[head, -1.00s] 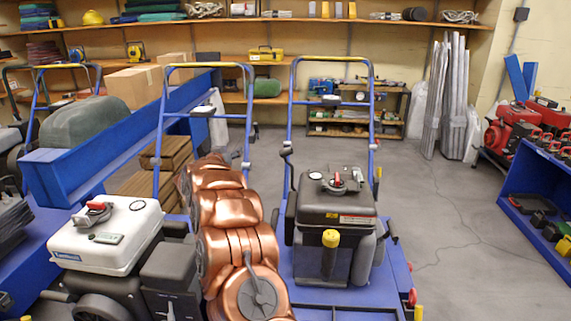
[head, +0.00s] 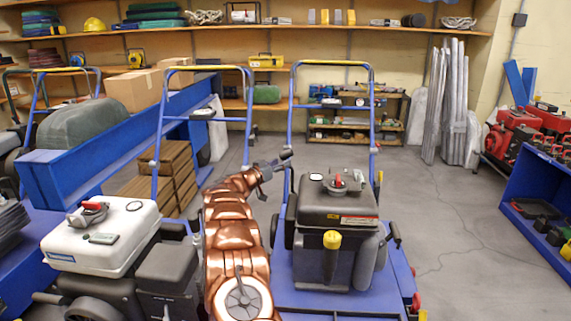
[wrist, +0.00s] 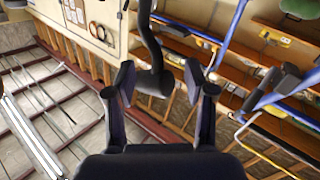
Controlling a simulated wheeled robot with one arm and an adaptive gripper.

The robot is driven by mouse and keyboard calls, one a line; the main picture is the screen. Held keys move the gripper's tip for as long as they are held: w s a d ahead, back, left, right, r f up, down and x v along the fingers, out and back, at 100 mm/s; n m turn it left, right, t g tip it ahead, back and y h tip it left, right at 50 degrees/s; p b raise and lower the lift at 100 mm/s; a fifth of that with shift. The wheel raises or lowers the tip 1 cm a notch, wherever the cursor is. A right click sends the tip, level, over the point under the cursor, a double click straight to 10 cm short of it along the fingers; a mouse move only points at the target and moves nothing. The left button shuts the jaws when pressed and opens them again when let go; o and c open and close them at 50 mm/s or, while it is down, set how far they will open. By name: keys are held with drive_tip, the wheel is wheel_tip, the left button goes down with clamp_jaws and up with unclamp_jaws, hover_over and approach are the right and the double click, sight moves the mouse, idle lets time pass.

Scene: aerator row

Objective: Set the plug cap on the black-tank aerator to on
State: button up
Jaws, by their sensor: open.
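The black-tank aerator (head: 338,207) stands right of my copper arm. Its plug cap (head: 343,179), with a red part, sits on top of the black tank; its exact setting is too small to tell. My gripper (head: 267,168) is raised at the left of the black tank, near the aerator's blue handle frame and a dark lever. In the wrist view my gripper (wrist: 160,83) is open, its two dark fingers apart. A dark rod with a thick end (wrist: 153,80) shows between the fingertips; I cannot tell whether it touches. The cap is not seen in the wrist view.
A white-tank aerator (head: 103,236) with its own red-marked cap (head: 89,213) stands at the left. Blue handle frames (head: 291,110) rise behind the machines. A blue shelf unit (head: 536,200) stands at the right. The grey floor (head: 450,210) between is clear.

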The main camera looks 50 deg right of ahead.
drive_tip(key=shift+w+d+r+b, duration=0.1)
drive_tip(key=shift+d+b, duration=0.2)
drive_tip(key=shift+d, duration=1.35)
drive_tip(key=shift+c, duration=0.3)
clamp_jaws()
drive_tip(key=shift+w+a, duration=0.1)
